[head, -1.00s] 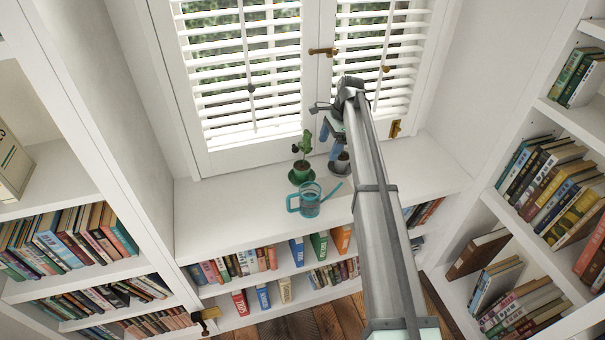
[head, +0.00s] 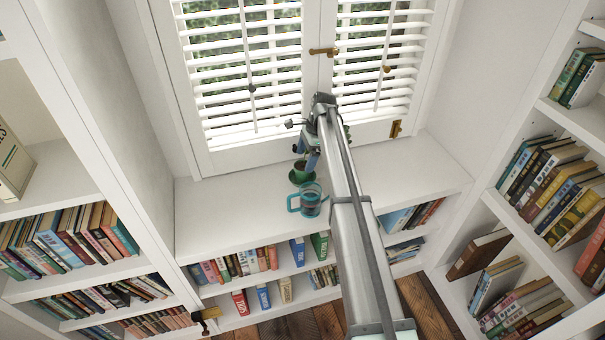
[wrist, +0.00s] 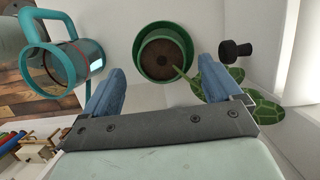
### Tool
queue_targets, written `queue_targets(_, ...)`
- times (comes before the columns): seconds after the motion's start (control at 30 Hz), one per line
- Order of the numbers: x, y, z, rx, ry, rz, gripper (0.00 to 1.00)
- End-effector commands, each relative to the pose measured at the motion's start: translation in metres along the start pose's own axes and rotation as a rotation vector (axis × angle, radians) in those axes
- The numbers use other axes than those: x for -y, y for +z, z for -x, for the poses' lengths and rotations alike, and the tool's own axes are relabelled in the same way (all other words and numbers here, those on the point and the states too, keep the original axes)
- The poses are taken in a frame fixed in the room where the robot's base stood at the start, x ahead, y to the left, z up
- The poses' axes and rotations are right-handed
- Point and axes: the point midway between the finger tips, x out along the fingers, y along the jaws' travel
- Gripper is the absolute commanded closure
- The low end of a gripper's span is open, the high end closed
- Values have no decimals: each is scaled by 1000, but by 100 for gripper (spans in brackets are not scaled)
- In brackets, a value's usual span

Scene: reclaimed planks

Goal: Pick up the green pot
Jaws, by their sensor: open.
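The green pot (head: 301,177) stands on the white window ledge, partly hidden by my gripper in the head view. In the wrist view the green pot (wrist: 143,69) is seen from above, with dark soil, a pale green stem and broad leaves (wrist: 228,82) spreading to the right. My gripper (head: 308,155) is over the pot, by the plant. In the wrist view its two blue fingers (wrist: 160,78) are apart with nothing held between them, and the pot shows beyond the gap. I cannot tell the height left between fingertips and rim.
A dark knobbed thing (wrist: 236,49) is near the right finger. The shuttered window (head: 245,70) rises behind. The ledge (head: 215,215) is clear at left.

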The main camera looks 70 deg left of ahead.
Motion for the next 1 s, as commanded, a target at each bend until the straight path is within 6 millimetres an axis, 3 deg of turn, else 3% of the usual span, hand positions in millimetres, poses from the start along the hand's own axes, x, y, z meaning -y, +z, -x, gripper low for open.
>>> queue_targets(0.17, 1, 0, -10, 0, 0, 0, 8)
queue_targets(0.5, 2, -1, -50, 0, 0, 1, 8)
queue_targets(0.73, 2, -2, -52, 0, -1, 1, 8)
queue_targets(1.0, 2, -2, -52, 0, -1, 0, 33)
